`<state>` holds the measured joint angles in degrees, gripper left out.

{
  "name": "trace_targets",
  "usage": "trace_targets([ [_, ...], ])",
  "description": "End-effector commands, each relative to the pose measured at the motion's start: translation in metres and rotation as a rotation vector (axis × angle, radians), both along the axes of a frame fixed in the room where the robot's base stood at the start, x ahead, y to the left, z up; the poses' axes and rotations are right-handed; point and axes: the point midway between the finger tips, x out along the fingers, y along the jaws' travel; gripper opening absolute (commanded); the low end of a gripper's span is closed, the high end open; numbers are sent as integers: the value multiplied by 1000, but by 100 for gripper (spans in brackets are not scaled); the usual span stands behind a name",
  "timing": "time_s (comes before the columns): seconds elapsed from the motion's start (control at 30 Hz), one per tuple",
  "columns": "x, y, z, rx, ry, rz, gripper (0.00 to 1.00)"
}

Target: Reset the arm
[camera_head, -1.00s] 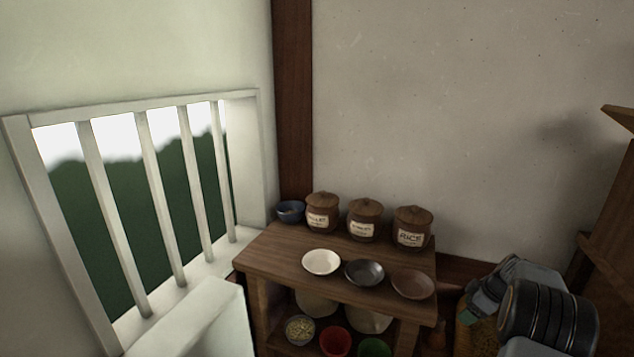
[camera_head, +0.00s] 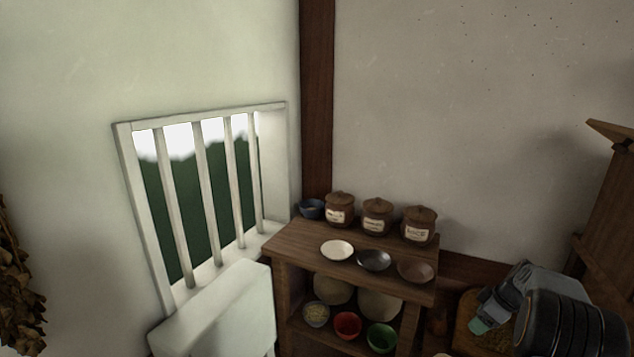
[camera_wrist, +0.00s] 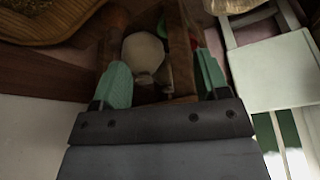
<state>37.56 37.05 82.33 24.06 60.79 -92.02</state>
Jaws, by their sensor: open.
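My gripper (camera_head: 478,327) shows at the lower right of the head view, at the end of my grey and black arm. Its teal fingertip points down and left, to the right of the wooden shelf unit (camera_head: 283,243). In the wrist view, the two teal fingers of my gripper (camera_wrist: 162,72) stand well apart. Nothing is held between them. A pale rounded sack or jar (camera_wrist: 143,52) and wooden parts show beyond the gap, and I cannot tell how far off they are.
Bowls, including a red one (camera_head: 347,325), sit below. A white block-like piece (camera_head: 215,305) stands under the barred window (camera_head: 203,205). A dried bunch (camera_head: 15,285) hangs at left.

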Motion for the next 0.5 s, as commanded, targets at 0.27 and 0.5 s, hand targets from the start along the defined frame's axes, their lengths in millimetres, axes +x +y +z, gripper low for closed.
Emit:
trace_targets([
  [0.27, -7, 51, 88, -18, 43, -77, 68],
  [0.5, -39, 129, 213, -49, 84, -219, 68],
])
